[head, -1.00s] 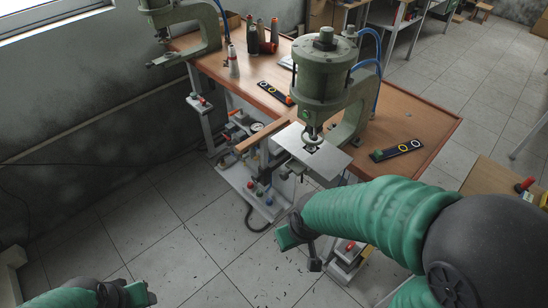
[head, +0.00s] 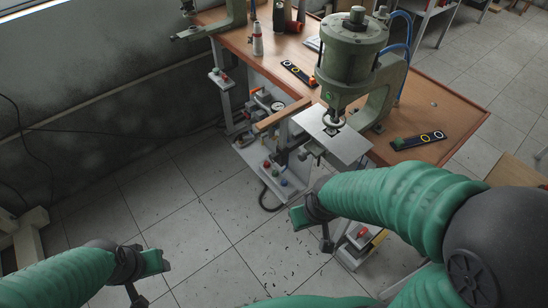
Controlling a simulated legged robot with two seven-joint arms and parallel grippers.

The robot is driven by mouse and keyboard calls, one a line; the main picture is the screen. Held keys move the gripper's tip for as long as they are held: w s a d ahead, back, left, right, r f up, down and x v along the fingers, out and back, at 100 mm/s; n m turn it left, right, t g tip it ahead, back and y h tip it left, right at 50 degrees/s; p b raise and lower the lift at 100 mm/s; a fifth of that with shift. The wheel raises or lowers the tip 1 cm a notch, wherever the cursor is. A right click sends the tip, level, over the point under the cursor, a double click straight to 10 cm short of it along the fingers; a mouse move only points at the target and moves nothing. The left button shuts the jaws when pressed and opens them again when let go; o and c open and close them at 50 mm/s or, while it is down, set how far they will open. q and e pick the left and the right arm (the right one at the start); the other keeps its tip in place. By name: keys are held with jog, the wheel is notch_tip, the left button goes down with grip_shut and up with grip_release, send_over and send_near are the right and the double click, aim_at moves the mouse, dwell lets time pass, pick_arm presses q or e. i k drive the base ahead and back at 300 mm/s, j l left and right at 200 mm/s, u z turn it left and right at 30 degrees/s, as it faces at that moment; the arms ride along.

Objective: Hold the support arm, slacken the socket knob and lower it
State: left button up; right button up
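The near press (head: 350,70) stands at the table's right part, with a pale metal plate (head: 345,147) under its ram. A wooden-topped arm (head: 282,115) sticks out from the table's front edge; I cannot tell if it is the support arm. A grey unit with a red knob (head: 363,233) stands low at the right, partly behind my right arm. A post with a red knob (head: 224,77) stands at the left. No socket knob is clearly identifiable. My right gripper (head: 312,230) is over the floor, left of the low unit. My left gripper (head: 142,278) is over bare floor. Both appear empty; finger opening is unclear.
A grey base with coloured buttons (head: 268,172) lies below. The tiled floor (head: 200,215) is open between my arms.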

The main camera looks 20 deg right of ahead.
aim_at(273, 156)
jog(key=i+j, duration=0.35)
jog(key=j, duration=0.2)
jog(key=i+j+z, duration=0.2)
jog(key=z, duration=0.25)
jog(key=i+j+z, duration=0.1)
jog(key=j+z, duration=0.85)
jog(key=z, duration=0.35)
jog(key=i+l, duration=0.05)
